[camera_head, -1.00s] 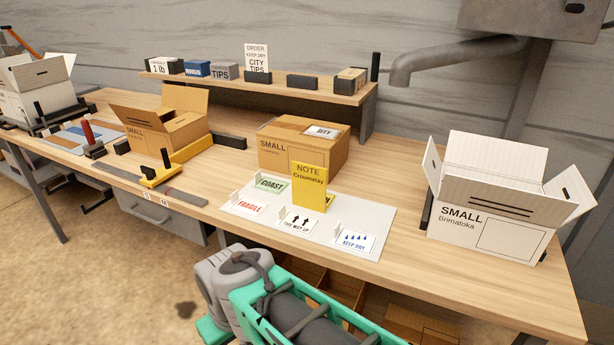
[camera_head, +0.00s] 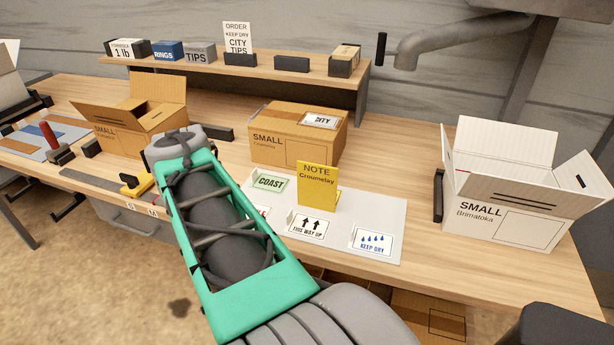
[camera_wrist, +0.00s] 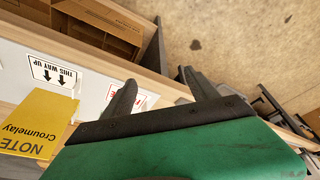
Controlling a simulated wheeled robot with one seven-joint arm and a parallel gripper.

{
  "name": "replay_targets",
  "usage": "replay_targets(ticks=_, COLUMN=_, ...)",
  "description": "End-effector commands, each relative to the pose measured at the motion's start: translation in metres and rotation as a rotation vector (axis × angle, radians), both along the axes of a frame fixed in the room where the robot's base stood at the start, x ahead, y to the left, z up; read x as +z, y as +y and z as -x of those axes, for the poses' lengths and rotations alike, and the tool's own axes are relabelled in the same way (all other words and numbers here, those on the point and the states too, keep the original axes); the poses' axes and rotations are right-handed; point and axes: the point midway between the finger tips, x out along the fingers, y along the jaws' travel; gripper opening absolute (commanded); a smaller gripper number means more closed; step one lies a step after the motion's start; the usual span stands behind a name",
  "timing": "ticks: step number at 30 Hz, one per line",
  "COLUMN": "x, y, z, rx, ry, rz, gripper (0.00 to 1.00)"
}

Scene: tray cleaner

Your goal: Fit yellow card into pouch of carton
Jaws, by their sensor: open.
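The yellow card (camera_head: 318,187), printed NOTE Croumelay, stands upright in a holder on the white mat (camera_head: 378,207). It also shows at the left of the wrist view (camera_wrist: 33,122). A closed brown carton (camera_head: 283,147) marked SMALL stands just behind the card, with a CITY label on top. Its front has an outlined rectangle; I cannot tell whether this is a pouch. My gripper (camera_wrist: 160,90) is open and empty, its fingers over the table's front edge, beside the card. In the head view my arm hides the mat's left part and the fingertips.
A white open carton (camera_head: 505,218) marked SMALL Brimatoka stands right. A brown open carton (camera_head: 125,138) stands left, with a red-handled stamp (camera_head: 48,134) nearby. Label cards, including KEEP DRY (camera_head: 372,241), stand on the mat. A shelf (camera_head: 235,73) runs behind.

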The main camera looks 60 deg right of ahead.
Motion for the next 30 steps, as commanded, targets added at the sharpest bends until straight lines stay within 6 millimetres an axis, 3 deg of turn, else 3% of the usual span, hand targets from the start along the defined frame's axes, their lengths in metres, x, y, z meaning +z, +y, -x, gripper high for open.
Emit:
replay_targets(ticks=1, x=0.037, y=-0.051, z=0.019, rx=-0.164, ry=-0.017, rz=0.015, gripper=0.73)
replay_targets(ticks=3, x=0.071, y=-0.107, z=0.051, rx=-0.358, ry=-0.037, rz=0.034, gripper=0.79)
replay_targets(ticks=6, x=0.107, y=-0.161, z=0.099, rx=-0.572, ry=-0.061, rz=0.055, gripper=0.87)
replay_targets(ticks=9, x=0.125, y=-0.187, z=0.131, rx=-0.693, ry=-0.075, rz=0.068, gripper=0.95)
replay_targets(ticks=13, x=0.120, y=-0.199, z=0.142, rx=-0.735, ry=-0.078, rz=0.071, gripper=1.00)
replay_targets(ticks=25, x=0.062, y=-0.223, z=0.134, rx=-0.730, ry=-0.079, rz=0.071, gripper=1.00)
replay_targets(ticks=30, x=0.057, y=-0.225, z=0.133, rx=-0.728, ry=-0.080, rz=0.073, gripper=1.00)
